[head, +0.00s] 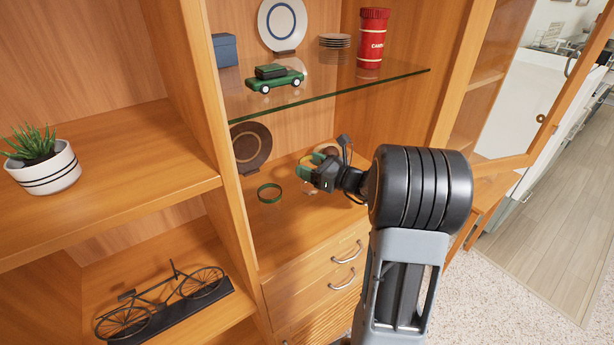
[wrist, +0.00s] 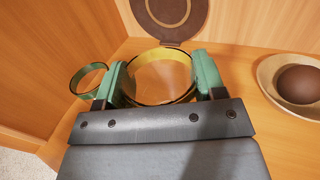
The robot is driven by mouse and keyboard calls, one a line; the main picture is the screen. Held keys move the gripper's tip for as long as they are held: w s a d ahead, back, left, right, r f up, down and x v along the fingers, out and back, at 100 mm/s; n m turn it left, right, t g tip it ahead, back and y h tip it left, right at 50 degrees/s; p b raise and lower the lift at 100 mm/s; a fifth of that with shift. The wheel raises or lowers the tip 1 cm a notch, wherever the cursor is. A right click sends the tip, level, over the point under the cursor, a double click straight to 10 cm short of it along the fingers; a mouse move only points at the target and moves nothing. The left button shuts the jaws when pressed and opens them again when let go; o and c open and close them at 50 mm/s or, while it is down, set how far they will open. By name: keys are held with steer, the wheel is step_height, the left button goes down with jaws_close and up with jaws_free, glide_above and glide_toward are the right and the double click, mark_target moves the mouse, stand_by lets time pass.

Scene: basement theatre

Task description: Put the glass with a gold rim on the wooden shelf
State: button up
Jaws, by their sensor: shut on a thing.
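The glass with a gold rim (wrist: 165,82) sits between the green finger pads of my gripper (wrist: 160,76) in the wrist view. My gripper (head: 312,167) is shut on it, low over the wooden shelf (head: 295,228) in the open cabinet bay above the drawers. In the head view my gripper hides most of the glass; only a bit of yellow shows. I cannot tell whether its base touches the shelf. A second glass with a green rim (head: 270,193) stands on the shelf, left of my gripper; it also shows in the wrist view (wrist: 88,80).
A brown plate (head: 251,147) leans upright at the back. A bowl with a brown ball (wrist: 275,78) is right of the held glass. A glass shelf (head: 330,87) above carries a green toy car (head: 275,78) and a red canister (head: 373,38). Shelf is clear toward its front.

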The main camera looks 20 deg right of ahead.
steer(key=f, duration=0.2)
steer(key=a+f, duration=0.1)
steer(key=shift+w+f, duration=0.2)
steer(key=shift+w, duration=0.05)
steer(key=shift+f, duration=0.4)
steer(key=shift+f, duration=0.15)
steer(key=o, duration=1)
